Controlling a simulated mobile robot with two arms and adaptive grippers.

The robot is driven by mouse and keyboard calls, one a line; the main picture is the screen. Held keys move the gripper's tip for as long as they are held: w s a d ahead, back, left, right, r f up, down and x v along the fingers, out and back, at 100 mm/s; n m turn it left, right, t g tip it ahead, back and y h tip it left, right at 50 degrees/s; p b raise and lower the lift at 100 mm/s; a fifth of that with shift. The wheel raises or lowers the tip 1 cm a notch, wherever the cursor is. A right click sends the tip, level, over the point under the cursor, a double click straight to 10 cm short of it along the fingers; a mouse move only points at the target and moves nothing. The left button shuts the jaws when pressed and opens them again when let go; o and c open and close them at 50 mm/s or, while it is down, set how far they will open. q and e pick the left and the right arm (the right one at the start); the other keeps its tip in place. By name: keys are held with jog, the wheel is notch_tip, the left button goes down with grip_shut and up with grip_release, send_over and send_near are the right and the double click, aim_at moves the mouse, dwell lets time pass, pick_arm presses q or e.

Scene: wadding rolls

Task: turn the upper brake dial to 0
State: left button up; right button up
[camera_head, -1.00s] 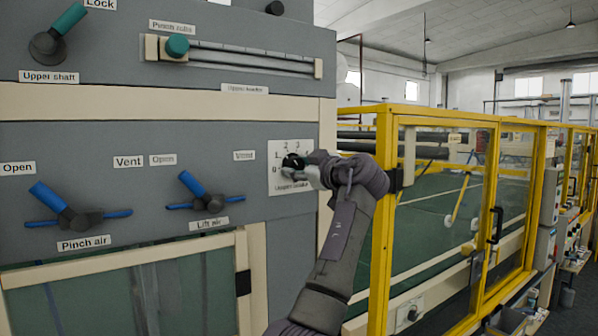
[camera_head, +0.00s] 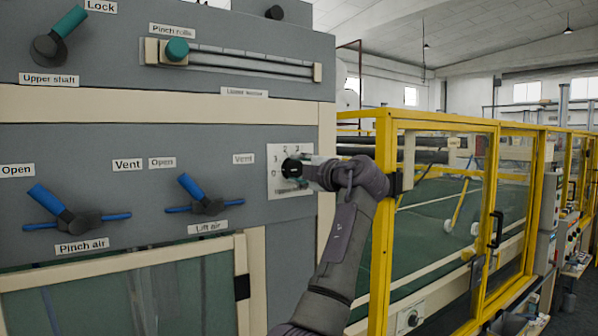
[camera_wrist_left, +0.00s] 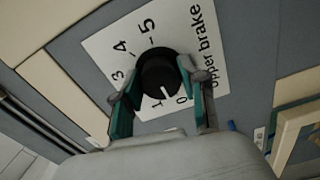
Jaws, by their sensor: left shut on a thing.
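The upper brake dial (camera_head: 291,167) is a black round knob on a white numbered plate (camera_head: 277,189), at the right end of the grey machine panel. In the left wrist view, the dial (camera_wrist_left: 159,70) has a white pointer line directed between 1 and 0 on the plate (camera_wrist_left: 103,47). My left gripper (camera_head: 304,172) reaches in from the right side of the panel and is shut on the dial. Its teal-padded fingers (camera_wrist_left: 163,88) lie on two sides of the knob in the wrist view. My right gripper is in neither view.
Pinch air (camera_head: 65,213) and lift air (camera_head: 205,200) handles project from the panel left of the dial. The pinch rolls slider (camera_head: 177,49) and upper shaft lever (camera_head: 58,36) are above. A yellow-framed guard (camera_head: 384,230) stands right, close to my left arm.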

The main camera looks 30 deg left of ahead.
pick_arm(q)
jog(key=shift+n, duration=0.9)
jog(key=o, duration=1.1)
jog(key=shift+c, duration=0.2)
jog(key=shift+o, duration=0.4)
jog(key=v, duration=1.2)
